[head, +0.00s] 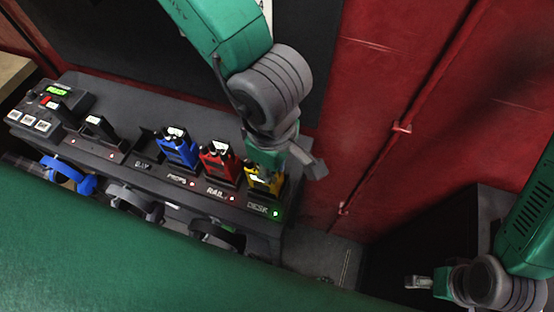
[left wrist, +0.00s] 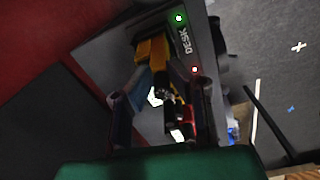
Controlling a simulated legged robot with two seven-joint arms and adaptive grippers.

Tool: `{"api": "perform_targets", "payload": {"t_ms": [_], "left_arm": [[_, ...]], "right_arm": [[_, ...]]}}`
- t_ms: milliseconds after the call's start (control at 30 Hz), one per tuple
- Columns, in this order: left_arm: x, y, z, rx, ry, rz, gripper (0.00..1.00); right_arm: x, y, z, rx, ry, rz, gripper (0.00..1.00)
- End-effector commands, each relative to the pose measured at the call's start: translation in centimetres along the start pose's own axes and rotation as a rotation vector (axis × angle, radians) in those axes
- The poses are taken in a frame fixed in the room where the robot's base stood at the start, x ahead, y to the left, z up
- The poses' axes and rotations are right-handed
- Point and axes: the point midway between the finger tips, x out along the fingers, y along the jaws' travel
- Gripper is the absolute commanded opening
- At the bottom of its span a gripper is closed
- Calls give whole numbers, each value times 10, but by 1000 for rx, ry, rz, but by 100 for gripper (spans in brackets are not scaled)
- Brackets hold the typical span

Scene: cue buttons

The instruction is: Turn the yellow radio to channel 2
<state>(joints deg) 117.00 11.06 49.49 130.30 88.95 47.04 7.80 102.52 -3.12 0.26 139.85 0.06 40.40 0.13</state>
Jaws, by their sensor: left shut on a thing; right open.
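The yellow radio (head: 274,187) stands in the DESK slot at the right end of the dark charging rack, beside a lit green light. My left gripper (head: 268,169) reaches down over its top and hides much of it. In the left wrist view the yellow radio (left wrist: 152,49) is at the fingertips of my left gripper (left wrist: 160,75), which is shut on it. Its channel knob and setting cannot be made out. My right gripper (head: 419,283) is open and empty at the lower right, well away from the rack.
A red radio (head: 219,163) stands close beside the yellow one, in the RAIL slot, and a blue radio (head: 177,148) is left of it. A black unit with buttons (head: 48,108) is at the rack's left end. Headsets (head: 68,174) hang along the front. A red wall (head: 400,80) rises behind.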

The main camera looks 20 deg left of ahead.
Motion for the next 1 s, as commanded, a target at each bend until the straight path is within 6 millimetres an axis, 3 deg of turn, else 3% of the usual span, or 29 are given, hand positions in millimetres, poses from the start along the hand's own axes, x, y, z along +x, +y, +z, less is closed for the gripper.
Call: {"api": "perform_targets", "payload": {"t_ms": [200, 500, 1000], "left_arm": [[-2, 0, 0, -176, 15, -1, 0], [0, 0, 0, -368, 17, 2, 0], [0, 0, 1, -471, 17, 2, 0]], "right_arm": [[-15, 0, -1, 0, 0, 0, 65], [-18, 0, -1, 0, 0, 0, 65], [-18, 0, -1, 0, 0, 0, 65]]}}
